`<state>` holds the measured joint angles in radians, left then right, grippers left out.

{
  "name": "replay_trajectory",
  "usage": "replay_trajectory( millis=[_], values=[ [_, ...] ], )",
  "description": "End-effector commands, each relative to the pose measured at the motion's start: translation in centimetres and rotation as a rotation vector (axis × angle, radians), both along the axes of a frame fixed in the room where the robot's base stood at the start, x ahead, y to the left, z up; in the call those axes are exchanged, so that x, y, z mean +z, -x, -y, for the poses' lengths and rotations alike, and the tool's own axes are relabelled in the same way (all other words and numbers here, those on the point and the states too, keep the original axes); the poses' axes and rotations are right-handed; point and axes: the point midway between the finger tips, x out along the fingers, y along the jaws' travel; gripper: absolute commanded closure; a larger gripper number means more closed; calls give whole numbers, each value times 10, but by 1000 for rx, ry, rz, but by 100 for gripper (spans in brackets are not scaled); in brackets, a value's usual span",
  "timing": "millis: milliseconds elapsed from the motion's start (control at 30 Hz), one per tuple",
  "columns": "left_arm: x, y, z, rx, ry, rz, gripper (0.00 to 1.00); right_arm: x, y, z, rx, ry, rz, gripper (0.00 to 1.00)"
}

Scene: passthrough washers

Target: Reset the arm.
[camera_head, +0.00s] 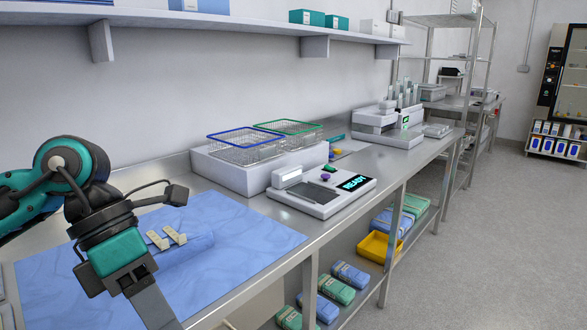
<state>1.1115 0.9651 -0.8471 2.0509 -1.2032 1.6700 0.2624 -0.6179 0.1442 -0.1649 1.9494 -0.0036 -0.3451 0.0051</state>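My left arm (88,175) comes in from the left, teal and black, bent over the blue mat. Its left gripper (158,308) hangs at the lower left, over the front part of the mat. The fingertips run out of the bottom of the picture, so I cannot tell whether it is open or shut. My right arm and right gripper are not in view.
A blue mat (250,235) covers the near worktop, with a blue wrapped pack (190,248) on it. Behind stand wire baskets (246,146) and a device reading READY (322,192). Packs and a yellow tray (380,247) lie below. Floor at right is clear.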

Motion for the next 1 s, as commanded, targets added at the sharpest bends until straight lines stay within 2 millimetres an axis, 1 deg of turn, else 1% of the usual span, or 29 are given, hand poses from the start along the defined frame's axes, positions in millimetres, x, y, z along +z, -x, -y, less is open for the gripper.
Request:
replay_trajectory(
  millis=[33, 67, 100, 167, 200, 300, 367, 433, 500, 567, 600, 667, 700, 767, 800, 867, 900, 933, 967, 1000],
  values=[
    [-4, 6, 22, -12, 104, -54, 66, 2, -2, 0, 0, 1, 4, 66],
    [-4, 10, 34, -14, 171, -84, 66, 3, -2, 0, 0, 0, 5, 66],
    [-3, 14, 52, -11, 268, -129, 66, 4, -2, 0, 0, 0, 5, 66],
    [2, 19, 76, 9, 421, -204, 66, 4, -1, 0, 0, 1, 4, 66],
    [7, 22, 91, 31, 524, -258, 66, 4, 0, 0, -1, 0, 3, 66],
    [22, 20, 118, 125, 777, -395, 66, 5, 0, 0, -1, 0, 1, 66],
    [30, 13, 129, 204, 920, -481, 66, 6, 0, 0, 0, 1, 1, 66],
    [38, 1, 135, 318, 1077, -581, 66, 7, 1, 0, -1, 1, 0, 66],
    [40, -15, 134, 456, 1220, -683, 66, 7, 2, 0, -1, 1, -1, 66],
    [36, -32, 130, 593, 1331, -771, 66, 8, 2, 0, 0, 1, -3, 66],
    [29, -44, 124, 695, 1397, -830, 66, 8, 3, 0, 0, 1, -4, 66],
    [14, -60, 114, 858, 1485, -915, 66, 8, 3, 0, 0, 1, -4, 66],
    [0, -71, 105, 976, 1532, -973, 66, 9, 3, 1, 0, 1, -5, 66],
    [-27, -83, 90, 1164, 1589, -1057, 66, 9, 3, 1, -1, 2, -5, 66],
    [-48, -88, 79, 1297, 1615, -1111, 66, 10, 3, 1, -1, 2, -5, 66],
    [-86, -92, 63, 1507, 1635, -1189, 66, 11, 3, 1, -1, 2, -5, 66],
    [-114, -90, 51, 1654, 1636, -1240, 66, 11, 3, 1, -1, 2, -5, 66],
    [-135, -86, 43, 1764, 1629, -1276, 66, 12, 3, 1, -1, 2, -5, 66],
    [-157, -80, 35, 1873, 1614, -1308, 66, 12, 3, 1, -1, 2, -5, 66],
    [-184, -71, 26, 2011, 1589, -1348, 66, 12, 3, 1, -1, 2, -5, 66]
  ],
)
